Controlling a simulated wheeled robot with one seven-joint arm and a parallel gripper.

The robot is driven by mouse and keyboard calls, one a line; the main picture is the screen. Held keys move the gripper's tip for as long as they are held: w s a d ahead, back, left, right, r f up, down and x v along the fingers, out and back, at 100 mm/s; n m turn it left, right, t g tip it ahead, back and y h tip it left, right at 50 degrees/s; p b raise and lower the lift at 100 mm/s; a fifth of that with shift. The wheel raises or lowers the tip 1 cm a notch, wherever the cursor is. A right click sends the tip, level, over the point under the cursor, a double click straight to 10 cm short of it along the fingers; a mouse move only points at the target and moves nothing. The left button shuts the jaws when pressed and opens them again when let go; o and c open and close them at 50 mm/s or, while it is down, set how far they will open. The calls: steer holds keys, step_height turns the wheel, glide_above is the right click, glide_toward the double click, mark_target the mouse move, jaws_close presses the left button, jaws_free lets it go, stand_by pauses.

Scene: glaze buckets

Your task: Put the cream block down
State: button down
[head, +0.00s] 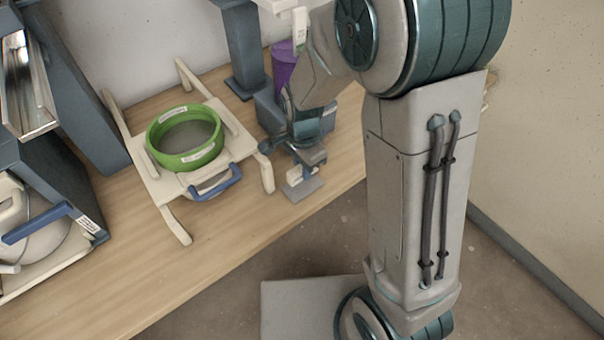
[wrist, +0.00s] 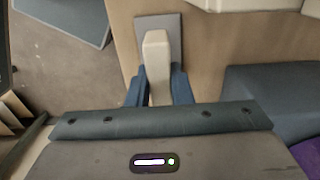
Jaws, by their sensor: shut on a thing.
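My gripper (head: 302,166) is at the table's front edge, right of the green ring. In the wrist view its two blue fingers (wrist: 158,88) are shut on the cream block (wrist: 157,52), one on each side. The block's far end points away from the palm, over a flat grey plate (wrist: 174,24). In the head view a little of the cream block (head: 294,177) shows under the gripper, by the grey plate (head: 304,190). I cannot tell whether block and plate touch.
A green ring (head: 184,155) sits on a cream frame with legs (head: 143,160), with a blue handle (head: 216,187) in front. A purple container (head: 283,62) and a blue-grey block (head: 268,112) stand behind my gripper. Bare wooden tabletop (head: 225,225) lies front left.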

steer(key=shift+f, duration=1.9)
steer(key=shift+f, duration=0.2)
steer(key=c, duration=1.3)
jaws_free()
steer(key=shift+r, duration=0.1)
